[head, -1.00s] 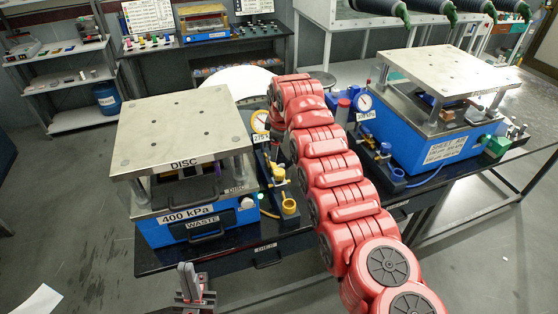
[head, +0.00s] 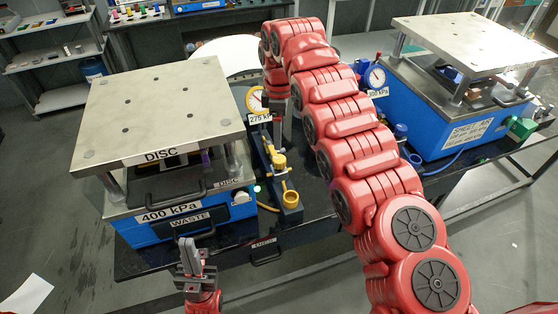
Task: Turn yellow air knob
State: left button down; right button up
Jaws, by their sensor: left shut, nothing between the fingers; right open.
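A yellow knob (head: 279,161) stands on the dark air unit at the right side of the DISC press. A yellow cup-shaped part (head: 290,199) sits in front of it on the same unit. A yellow-rimmed gauge (head: 257,100) labelled 275 kPa is behind them. My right arm arches over the bench, and its gripper (head: 277,136) points down just behind and above the yellow knob, small and partly hidden by the gauge label and unit. It is open; contact with the knob is not visible. My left gripper (head: 188,250) is shut and empty, pointing up at the bench's front edge.
The DISC press (head: 160,105) with its blue 400 kPa base stands left of the knob. A second blue press (head: 450,120) with a blue gauge (head: 374,77) stands right, beyond my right arm. A blue-capped part (head: 400,131) is behind that arm.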

jog(key=p, duration=0.2)
send_over(279, 158)
jog(key=f, duration=0.4)
jog(key=shift+s+f, duration=0.25)
jog(key=shift+f, duration=0.15)
jog(key=f, duration=0.2)
jog(key=f+p, duration=0.1)
jog(key=shift+w+f, duration=0.2)
jog(key=shift+w, duration=0.05)
jog(key=shift+f, duration=0.2)
grip_shut()
